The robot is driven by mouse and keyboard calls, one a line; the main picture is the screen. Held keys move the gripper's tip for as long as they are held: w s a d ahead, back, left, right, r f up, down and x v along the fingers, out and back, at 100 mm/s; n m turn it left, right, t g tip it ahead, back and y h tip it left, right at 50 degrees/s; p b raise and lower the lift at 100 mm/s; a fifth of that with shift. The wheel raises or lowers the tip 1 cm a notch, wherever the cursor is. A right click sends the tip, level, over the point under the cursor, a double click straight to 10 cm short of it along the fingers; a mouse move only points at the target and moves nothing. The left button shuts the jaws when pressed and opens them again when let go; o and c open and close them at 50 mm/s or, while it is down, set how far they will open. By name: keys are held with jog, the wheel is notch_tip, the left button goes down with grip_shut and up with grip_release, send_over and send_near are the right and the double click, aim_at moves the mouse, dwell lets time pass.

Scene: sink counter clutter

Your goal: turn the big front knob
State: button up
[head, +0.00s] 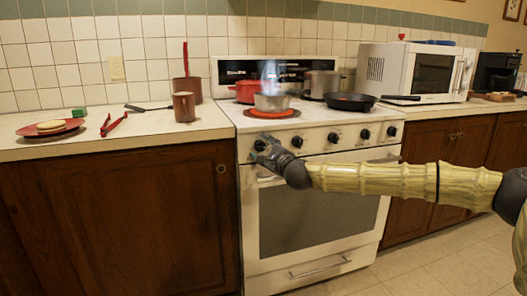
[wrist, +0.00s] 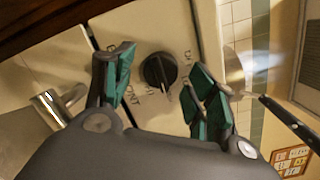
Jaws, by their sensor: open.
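A black round knob (wrist: 158,70) with printed lettering around it is on the white stove front. In the wrist view it sits between the two green-padded fingers of my gripper (wrist: 161,62), with gaps on both sides. The fingers are open, and no contact with the knob shows. In the head view my gripper (head: 262,150) is at the left end of the stove's knob row, covering part of the leftmost knob (head: 259,145). Several other black knobs, such as one at the middle (head: 333,137), show to its right.
The oven handle (wrist: 45,105) lies close below the knob row. A steaming pot (head: 271,102) stands on a red-glowing burner above my gripper. A red pot (head: 246,92) and a black pan (head: 350,101) are also on the stove. A brown mug (head: 184,107) stands on the left counter.

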jog(key=c, duration=1)
jog(key=shift+r+n+p, duration=0.3)
jog(key=shift+n+p, duration=0.3)
jog(key=shift+p, duration=0.1)
jog(key=shift+c, duration=0.2)
jog(key=shift+r+n+p, duration=0.1)
jog(key=shift+n+p, duration=0.7)
jog(key=shift+n, duration=0.1)
jog(key=shift+f+n+g+h+p, duration=0.15)
jog(key=shift+n+p, duration=0.25)
jog(key=shift+n, duration=0.25)
jog(key=shift+f+n+g+h+p, duration=0.15)
jog(key=shift+n+p, duration=0.25)
jog(key=shift+n, duration=0.25)
jog(key=o, duration=1)
jog(key=shift+o, duration=0.2)
jog(key=shift+s, duration=0.15)
